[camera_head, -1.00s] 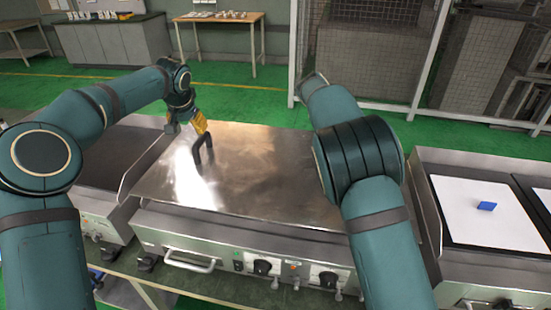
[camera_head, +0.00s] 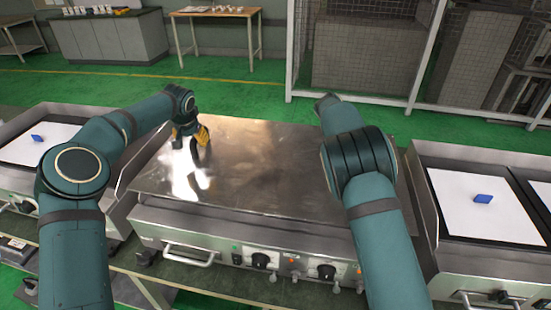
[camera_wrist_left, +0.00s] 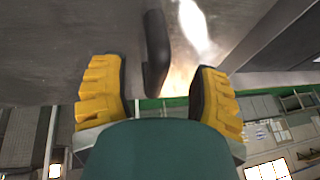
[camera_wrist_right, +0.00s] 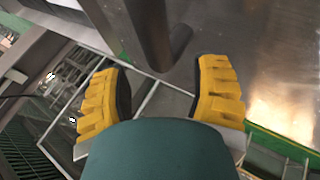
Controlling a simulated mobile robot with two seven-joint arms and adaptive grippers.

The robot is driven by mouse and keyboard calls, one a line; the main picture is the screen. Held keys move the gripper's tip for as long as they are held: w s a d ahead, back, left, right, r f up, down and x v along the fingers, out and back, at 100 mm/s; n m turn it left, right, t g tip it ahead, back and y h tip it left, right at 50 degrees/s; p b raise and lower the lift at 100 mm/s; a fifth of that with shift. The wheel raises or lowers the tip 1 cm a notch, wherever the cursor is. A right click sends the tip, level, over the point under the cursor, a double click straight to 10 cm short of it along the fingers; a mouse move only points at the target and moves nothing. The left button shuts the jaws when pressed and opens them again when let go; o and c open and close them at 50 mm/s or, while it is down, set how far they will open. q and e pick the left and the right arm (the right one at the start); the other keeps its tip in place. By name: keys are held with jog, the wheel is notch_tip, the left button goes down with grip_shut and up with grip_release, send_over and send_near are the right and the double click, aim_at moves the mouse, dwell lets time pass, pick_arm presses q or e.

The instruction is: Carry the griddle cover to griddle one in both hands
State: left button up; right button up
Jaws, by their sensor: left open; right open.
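The griddle cover (camera_head: 260,160) is a shiny steel plate lying flat over the middle griddle. My left gripper (camera_head: 191,136) is open at the cover's left dark handle, which partly shows below it (camera_head: 194,154). In the left wrist view, that handle (camera_wrist_left: 155,50) reaches between the two yellow fingers (camera_wrist_left: 160,95), and neither finger visibly grips it. In the head view my right gripper is hidden behind my right arm. In the right wrist view it (camera_wrist_right: 163,95) is open, with a dark handle bar (camera_wrist_right: 149,32) just ahead between the fingers. Which griddle is griddle one cannot be told.
A griddle with a white sheet (camera_head: 485,218) and blue block (camera_head: 483,198) adjoins on the right. Another on the left has a white sheet (camera_head: 25,151) and blue block (camera_head: 37,138). The middle griddle's front has knobs and a bar handle (camera_head: 188,258). A mesh fence (camera_head: 365,60) stands behind.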

aim_at(192, 140)
pick_arm(q)
jog(key=shift+x, duration=1.75)
pick_arm(e)
jog(key=shift+x, duration=1.7)
pick_arm(q)
grip_shut()
pick_arm(e)
grip_shut()
pick_arm(q)
jog(key=shift+r, duration=0.15)
pick_arm(e)
jog(key=shift+r, duration=0.15)
